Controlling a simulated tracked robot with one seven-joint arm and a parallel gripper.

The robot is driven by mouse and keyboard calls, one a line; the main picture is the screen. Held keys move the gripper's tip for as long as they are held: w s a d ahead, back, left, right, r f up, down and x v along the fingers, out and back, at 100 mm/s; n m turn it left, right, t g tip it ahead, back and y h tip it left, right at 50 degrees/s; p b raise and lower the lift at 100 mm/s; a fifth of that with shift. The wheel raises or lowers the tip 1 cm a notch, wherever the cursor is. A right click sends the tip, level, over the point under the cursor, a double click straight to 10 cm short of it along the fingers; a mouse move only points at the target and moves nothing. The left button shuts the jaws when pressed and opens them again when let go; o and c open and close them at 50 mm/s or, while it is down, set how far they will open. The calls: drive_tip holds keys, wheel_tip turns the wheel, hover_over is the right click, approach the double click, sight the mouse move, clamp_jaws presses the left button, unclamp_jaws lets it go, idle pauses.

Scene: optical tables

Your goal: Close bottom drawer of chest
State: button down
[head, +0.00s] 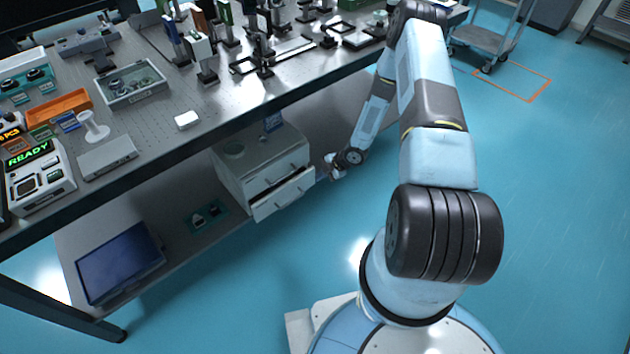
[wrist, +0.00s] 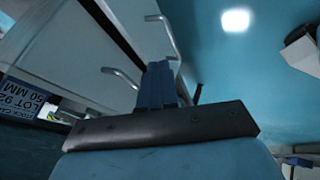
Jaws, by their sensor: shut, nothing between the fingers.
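The white chest (head: 230,180) stands on the lower shelf under the optical table, with two drawer fronts in the head view. The bottom drawer (head: 284,199) juts out a little past the upper drawer (head: 279,175). Both have bar handles; the bottom drawer's handle (wrist: 176,42) and the upper one's (wrist: 122,78) show in the wrist view, where the chest appears turned sideways. My gripper (head: 331,166) is just right of the chest, low down. Its fingers (wrist: 158,72) are shut and empty, close to the handles in the picture; I cannot tell whether they touch anything.
A blue labelled box (head: 272,122) stands on the chest. A dark flat panel (head: 120,265) and a small teal tray (head: 205,216) lie left on the lower shelf (head: 175,232). The table top (head: 215,105) overhangs the chest. The blue floor (head: 300,245) in front is clear.

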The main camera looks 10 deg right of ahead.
drive_tip(key=c, duration=1.8)
unclamp_jaws()
drive_tip(key=shift+s+d+r, duration=0.1)
drive_tip(key=shift+d+r, duration=0.05)
drive_tip(key=shift+r, duration=0.05)
drive_tip(key=shift+o, duration=0.7)
drive_tip(key=shift+f, duration=0.1)
drive_tip(key=o, duration=0.5)
wheel_tip(320, 180, down, 8)
drive_tip(key=s+a+n+t+y, duration=0.2)
drive_tip(key=y, duration=0.1)
drive_tip(key=shift+a+r+t, duration=0.15)
drive_tip(key=shift+r+t, duration=0.1)
drive_tip(key=shift+t, duration=0.15)
drive_tip(key=n+t+y, duration=0.2)
drive_tip(key=n+t, duration=0.1)
drive_tip(key=t, duration=0.1)
approach(292, 201)
drive_tip(key=x, duration=1)
drive_tip(key=shift+w+f, duration=0.15)
drive_tip(key=shift+f, duration=0.15)
drive_tip(key=shift+c, duration=0.5)
clamp_jaws()
